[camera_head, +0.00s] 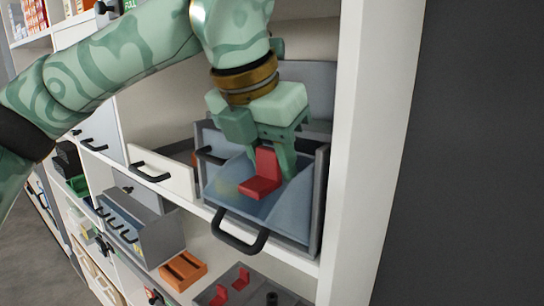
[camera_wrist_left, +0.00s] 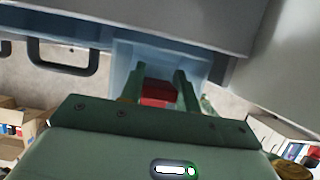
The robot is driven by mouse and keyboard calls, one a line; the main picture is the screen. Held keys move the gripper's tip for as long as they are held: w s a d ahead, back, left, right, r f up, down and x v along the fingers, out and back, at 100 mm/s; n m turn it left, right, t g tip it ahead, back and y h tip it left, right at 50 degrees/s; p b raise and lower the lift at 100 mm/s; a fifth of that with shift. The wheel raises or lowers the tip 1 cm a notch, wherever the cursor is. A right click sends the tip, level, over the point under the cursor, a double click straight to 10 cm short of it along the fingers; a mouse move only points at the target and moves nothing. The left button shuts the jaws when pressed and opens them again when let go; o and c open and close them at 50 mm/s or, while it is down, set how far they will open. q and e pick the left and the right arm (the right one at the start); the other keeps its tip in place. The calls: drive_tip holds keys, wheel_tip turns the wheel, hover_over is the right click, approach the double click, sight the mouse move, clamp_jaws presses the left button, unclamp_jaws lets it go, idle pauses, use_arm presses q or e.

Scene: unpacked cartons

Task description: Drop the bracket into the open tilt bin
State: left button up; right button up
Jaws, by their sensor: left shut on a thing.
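My left gripper (camera_head: 280,150) is shut on the red bracket (camera_head: 262,178), an L-shaped piece. In the left wrist view the bracket (camera_wrist_left: 158,92) sits between the two green fingers of the left gripper (camera_wrist_left: 160,88). The bluish bin front (camera_wrist_left: 125,60) lies beyond them. I cannot tell whether the bracket touches the bin. My right gripper is in neither view.
A white drawer (camera_head: 165,178) with a black handle is left of the bin. A white shelf upright (camera_head: 365,150) stands close on the right. Below are a grey drawer unit (camera_head: 145,230), an orange block (camera_head: 183,270) and a tray with more red brackets (camera_head: 241,279).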

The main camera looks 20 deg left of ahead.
sight(268, 147)
use_arm(q)
drive_tip(key=shift+w+f, duration=0.1)
drive_tip(key=shift+f, duration=0.35)
drive_tip(key=o, duration=0.9)
drive_tip(key=shift+o, duration=0.2)
drive_tip(key=shift+r, duration=0.3)
drive_tip(key=shift+r+p, duration=0.45)
drive_tip(key=shift+r, duration=0.05)
drive_tip(key=b+v, duration=0.2)
drive_tip(key=shift+s+a+r, duration=0.2)
drive_tip(key=shift+s+r, duration=0.05)
drive_tip(key=shift+r, duration=0.1)
drive_tip(key=s+a+b, duration=0.3)
drive_tip(key=s, duration=0.8)
drive_tip(key=shift+a+b, duration=0.4)
